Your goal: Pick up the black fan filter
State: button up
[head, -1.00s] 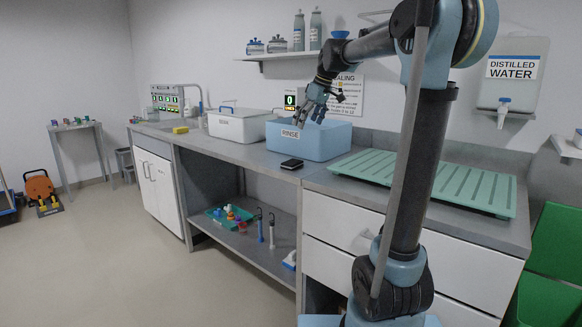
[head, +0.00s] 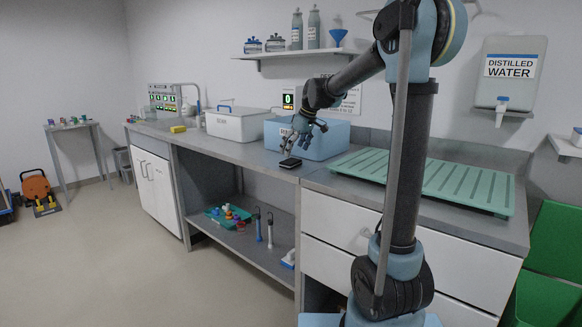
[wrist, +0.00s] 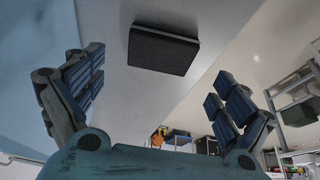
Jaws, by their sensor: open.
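The black fan filter (head: 290,163) is a small flat dark block lying on the grey counter near its front edge, in front of the blue rinse bin. In the wrist view the filter (wrist: 162,50) shows at the top, between and beyond the two fingers. My gripper (head: 296,146) is open and empty, just above the filter and beside the bin's front. Its spread fingers (wrist: 160,98) also show in the wrist view, with a gap to the filter and no contact.
The blue rinse bin (head: 331,140) stands right behind the filter, with a white lidded bin (head: 238,125) to its left. A green drying rack (head: 460,183) covers the counter to the right. Bare counter (head: 225,147) lies to the left of the filter.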

aim_at(291, 161)
jog(key=shift+x, duration=2.25)
jog(key=shift+d, duration=0.2)
jog(key=c, duration=1)
